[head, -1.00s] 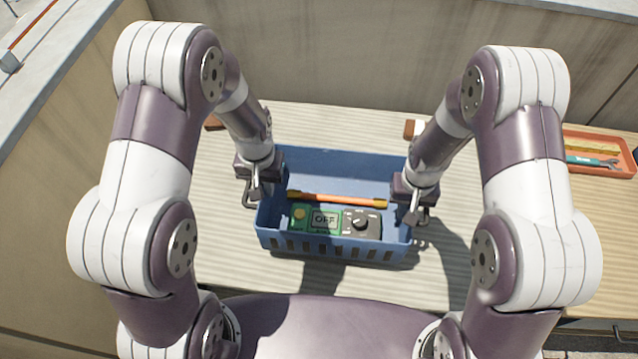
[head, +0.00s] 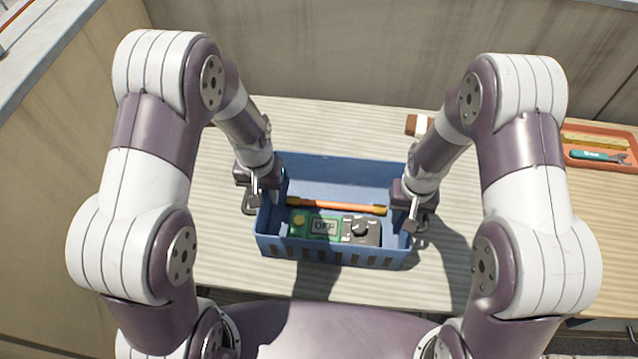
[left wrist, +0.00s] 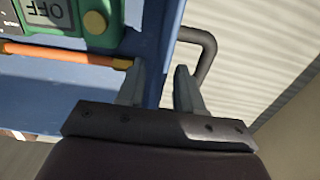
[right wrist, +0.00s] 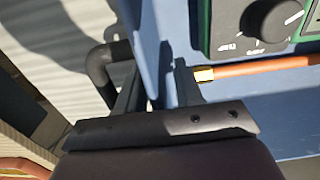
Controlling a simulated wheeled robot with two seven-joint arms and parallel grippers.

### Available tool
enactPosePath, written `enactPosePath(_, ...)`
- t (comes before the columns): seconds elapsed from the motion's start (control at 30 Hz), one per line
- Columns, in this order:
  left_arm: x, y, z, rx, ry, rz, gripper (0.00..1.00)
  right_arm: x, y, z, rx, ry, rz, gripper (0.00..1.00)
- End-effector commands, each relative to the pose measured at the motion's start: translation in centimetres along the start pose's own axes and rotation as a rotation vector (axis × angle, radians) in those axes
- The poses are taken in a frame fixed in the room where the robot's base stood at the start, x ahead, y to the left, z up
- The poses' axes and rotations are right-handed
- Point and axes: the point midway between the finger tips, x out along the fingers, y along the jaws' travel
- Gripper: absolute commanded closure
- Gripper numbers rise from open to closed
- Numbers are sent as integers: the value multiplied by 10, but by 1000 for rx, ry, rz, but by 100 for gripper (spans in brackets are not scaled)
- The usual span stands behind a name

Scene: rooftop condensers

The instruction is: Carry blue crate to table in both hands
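The blue crate (head: 345,170) is upright over the pale ribbed table (head: 215,245). I cannot tell whether its bottom touches the tabletop. Inside lie a green box (head: 323,228) marked OFF, a dark dial box (head: 361,231) and an orange rod (head: 340,207). My left gripper (head: 252,203) is at the crate's left end and my right gripper (head: 412,215) at its right end. In the left wrist view my fingers (left wrist: 160,75) stand apart across the crate wall, beside a dark handle (left wrist: 209,48). In the right wrist view my fingers (right wrist: 156,78) also straddle the wall beside a handle (right wrist: 98,65).
An orange tray (head: 600,162) with tools stands at the right on a wooden surface. A small brown and white block (head: 417,126) lies behind the crate. A wall (head: 350,60) closes off the back. The tabletop left of the crate is clear.

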Motion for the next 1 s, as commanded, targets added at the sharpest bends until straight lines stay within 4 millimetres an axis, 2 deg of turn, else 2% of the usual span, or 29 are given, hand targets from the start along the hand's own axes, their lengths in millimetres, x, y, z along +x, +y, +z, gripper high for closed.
enactPosePath(0.17,-1,0,0,0,0,0,64,-1,0,0,0,0,0,64)
enactPosePath(0.27,-11,0,-1,0,3,0,64,-1,0,0,0,0,0,64)
enactPosePath(0.6,-95,0,-1,0,6,0,64,-1,0,0,0,0,0,64)
enactPosePath(0.77,-117,0,0,0,3,0,64,-1,0,0,0,0,0,64)
enactPosePath(0.87,-121,0,0,0,1,0,64,-10,0,-1,0,4,-1,64)
enactPosePath(1.0,-121,0,1,0,0,0,64,-42,0,-2,0,7,-1,64)
